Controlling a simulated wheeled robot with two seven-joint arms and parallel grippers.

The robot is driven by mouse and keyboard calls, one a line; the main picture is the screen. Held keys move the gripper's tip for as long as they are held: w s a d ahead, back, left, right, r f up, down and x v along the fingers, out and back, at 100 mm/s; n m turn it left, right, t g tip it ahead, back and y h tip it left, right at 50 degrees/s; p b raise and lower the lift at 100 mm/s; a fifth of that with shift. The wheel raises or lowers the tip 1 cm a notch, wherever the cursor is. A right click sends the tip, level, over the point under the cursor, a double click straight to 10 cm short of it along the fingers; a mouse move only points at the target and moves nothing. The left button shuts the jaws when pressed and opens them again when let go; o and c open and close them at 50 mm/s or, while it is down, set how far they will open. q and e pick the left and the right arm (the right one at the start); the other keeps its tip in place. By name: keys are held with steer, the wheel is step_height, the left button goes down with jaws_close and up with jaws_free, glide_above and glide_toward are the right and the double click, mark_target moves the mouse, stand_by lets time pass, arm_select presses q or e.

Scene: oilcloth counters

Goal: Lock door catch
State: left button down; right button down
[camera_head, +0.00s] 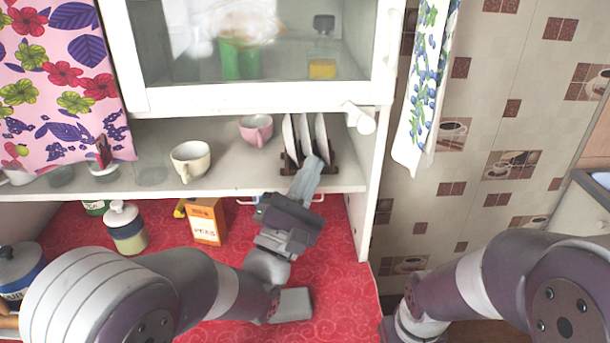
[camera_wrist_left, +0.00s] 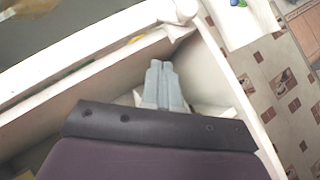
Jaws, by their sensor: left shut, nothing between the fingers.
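The door catch (camera_head: 360,118) is a white rounded knob below the lower right corner of the glass cabinet door (camera_head: 250,97). It also shows at the top of the left wrist view (camera_wrist_left: 178,8). The door has a white frame and looks shut, though I cannot tell if it sits fully flush. My left gripper (camera_head: 312,165) is shut and empty, below and left of the catch and apart from it, in front of the open shelf. Its closed fingers (camera_wrist_left: 160,68) point up toward the catch in the left wrist view. My right arm shows at the lower right, but its gripper is not in view.
Behind my left fingers, a dish rack with plates (camera_head: 303,135) stands on the shelf. A cream cup (camera_head: 190,160) and pink cup (camera_head: 256,129) are left of it. An orange box (camera_head: 206,221) and a jar (camera_head: 126,228) stand on the red oilcloth. A towel (camera_head: 428,85) hangs right.

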mark_target(348, 112)
arm_select(q)
steer(key=w+d+r+p, duration=0.3)
steer(key=d+r, duration=0.1)
steer(key=r, duration=0.1)
steer(key=shift+d+r, duration=0.3)
steer(key=shift+r, duration=0.1)
steer(key=shift+w, duration=0.15)
step_height(348, 112, up, 2)
steer(key=m+g+h+p, duration=0.1)
steer(key=m+g+p, duration=0.1)
steer(key=m+g, duration=0.1)
steer(key=shift+a+m+p, duration=0.1)
steer(key=shift+m+p, duration=0.3)
steer(key=shift+m, duration=0.1)
steer(key=shift+f+m+g+h, duration=0.3)
steer(key=shift+f+m+g, duration=0.15)
steer(key=shift+m+g, duration=0.5)
